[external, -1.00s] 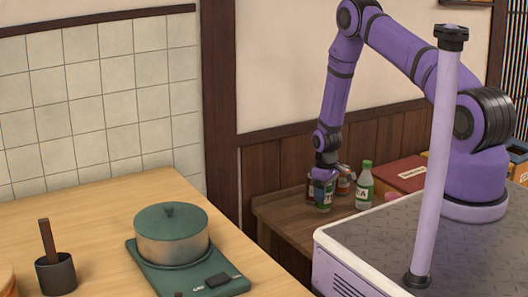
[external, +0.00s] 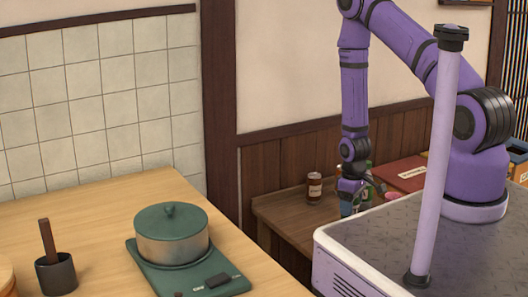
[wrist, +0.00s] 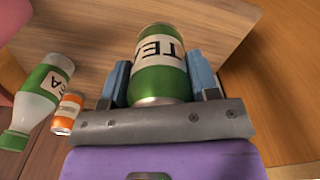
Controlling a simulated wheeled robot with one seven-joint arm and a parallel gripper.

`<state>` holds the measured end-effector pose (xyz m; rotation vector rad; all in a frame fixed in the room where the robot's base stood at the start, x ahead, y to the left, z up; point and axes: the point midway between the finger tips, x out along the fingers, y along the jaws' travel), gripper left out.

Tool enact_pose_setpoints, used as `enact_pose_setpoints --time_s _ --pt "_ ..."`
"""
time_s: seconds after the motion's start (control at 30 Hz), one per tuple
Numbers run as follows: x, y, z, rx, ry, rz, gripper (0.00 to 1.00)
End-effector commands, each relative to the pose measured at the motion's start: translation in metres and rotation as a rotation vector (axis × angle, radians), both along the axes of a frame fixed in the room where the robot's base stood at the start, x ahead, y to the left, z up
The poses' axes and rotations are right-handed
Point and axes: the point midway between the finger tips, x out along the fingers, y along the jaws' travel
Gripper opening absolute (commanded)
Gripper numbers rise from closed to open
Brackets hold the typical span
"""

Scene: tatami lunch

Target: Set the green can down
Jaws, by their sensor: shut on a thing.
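The green can (wrist: 160,85), with a cream "TEA" label, sits between the two blue fingers of my gripper (wrist: 160,78) in the wrist view. My gripper is shut on it. In the external view my gripper (external: 351,203) is low over the right part of the low wooden table (external: 284,218). The can is mostly hidden there by the gripper and my body. I cannot tell whether its base touches the table.
A green-and-white tea bottle (wrist: 40,92) and an orange can (wrist: 67,113) are left of my gripper in the wrist view. A brown jar (external: 314,187) stands on the low table.

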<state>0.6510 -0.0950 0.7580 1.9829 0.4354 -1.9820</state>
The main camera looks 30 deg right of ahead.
Motion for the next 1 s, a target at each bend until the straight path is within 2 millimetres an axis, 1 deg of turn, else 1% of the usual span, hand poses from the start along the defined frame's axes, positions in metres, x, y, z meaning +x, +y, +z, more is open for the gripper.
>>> enact_pose_setpoints --time_s 0.23,0.27,0.37,0.47,0.57,0.6,0.67,0.7,0.87,1.0 --pt "0.0 0.003 0.002 0.0 0.0 0.005 0.29" --pt "0.001 0.005 0.003 0.0 -0.001 0.008 0.29" --pt "0.007 0.021 0.01 0.0 -0.003 0.032 0.29" --pt "0.015 0.047 0.022 0.001 -0.004 0.072 0.29" --pt "0.022 0.082 0.038 0.001 -0.005 0.12 0.29" --pt "0.024 0.096 0.045 0.002 -0.005 0.14 0.29" --pt "0.026 0.119 0.055 0.001 -0.005 0.17 0.29" --pt "0.026 0.134 0.061 0.002 -0.005 0.191 0.29" --pt "0.022 0.195 0.089 0.002 -0.005 0.27 0.29" --pt "0.011 0.247 0.115 0.003 -0.004 0.339 0.29"
